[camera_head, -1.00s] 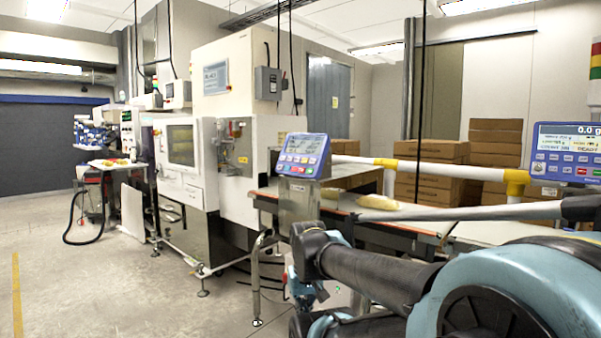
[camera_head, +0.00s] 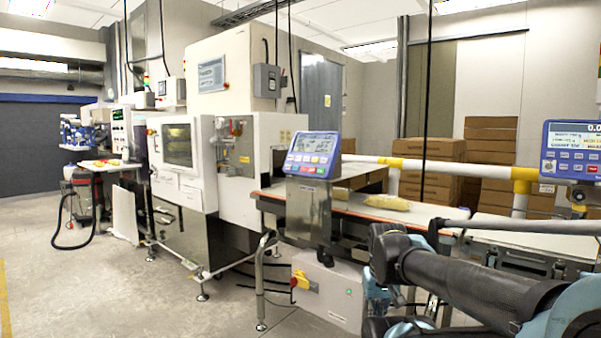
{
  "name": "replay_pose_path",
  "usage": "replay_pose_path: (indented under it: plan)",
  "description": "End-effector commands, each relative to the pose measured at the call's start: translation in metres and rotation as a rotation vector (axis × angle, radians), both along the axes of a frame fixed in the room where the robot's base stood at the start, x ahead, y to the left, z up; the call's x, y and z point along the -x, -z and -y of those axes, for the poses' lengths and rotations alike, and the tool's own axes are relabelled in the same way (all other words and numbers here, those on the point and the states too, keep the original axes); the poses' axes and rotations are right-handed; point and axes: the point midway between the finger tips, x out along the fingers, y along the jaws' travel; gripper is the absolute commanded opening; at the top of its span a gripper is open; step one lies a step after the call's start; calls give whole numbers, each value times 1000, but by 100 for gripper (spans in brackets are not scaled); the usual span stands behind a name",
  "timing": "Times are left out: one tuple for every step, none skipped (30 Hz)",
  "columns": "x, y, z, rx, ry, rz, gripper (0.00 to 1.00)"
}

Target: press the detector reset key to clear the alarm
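A blue control panel (camera_head: 312,155) with a lit screen and rows of small keys, some coloured, stands on a steel post beside the conveyor near the picture's middle. A second blue panel (camera_head: 571,153), partly cut off by the right edge, shows a screen and keys, one of them red. The key labels are too small to read, so I cannot tell which is the detector reset key. My dark arm crosses the lower right, apart from the middle panel in the picture. My gripper is not in view.
The conveyor (camera_head: 350,212) runs from the white machine (camera_head: 212,150) to the right, with pale bagged products (camera_head: 387,202) on it. A white and yellow rail (camera_head: 377,160) runs behind it. Cartons (camera_head: 430,170) are stacked beyond. The floor (camera_head: 130,290) at left is open.

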Motion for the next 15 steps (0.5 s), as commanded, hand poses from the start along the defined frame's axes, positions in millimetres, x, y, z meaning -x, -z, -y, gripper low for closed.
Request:
replay_pose_path:
  plan:
    - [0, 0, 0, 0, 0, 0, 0]
    - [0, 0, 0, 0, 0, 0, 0]
    - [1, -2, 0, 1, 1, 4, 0]
    - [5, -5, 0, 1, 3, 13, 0]
    - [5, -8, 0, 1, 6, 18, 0]
    - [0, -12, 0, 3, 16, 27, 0]
    - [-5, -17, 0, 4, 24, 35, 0]
    - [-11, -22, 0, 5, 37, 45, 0]
    - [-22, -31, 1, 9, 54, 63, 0]
    - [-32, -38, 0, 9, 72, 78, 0]
    - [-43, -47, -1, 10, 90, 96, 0]
    - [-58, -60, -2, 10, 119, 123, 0]
    - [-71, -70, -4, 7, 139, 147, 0]
    - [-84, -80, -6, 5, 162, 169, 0]
    - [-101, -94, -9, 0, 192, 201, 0]
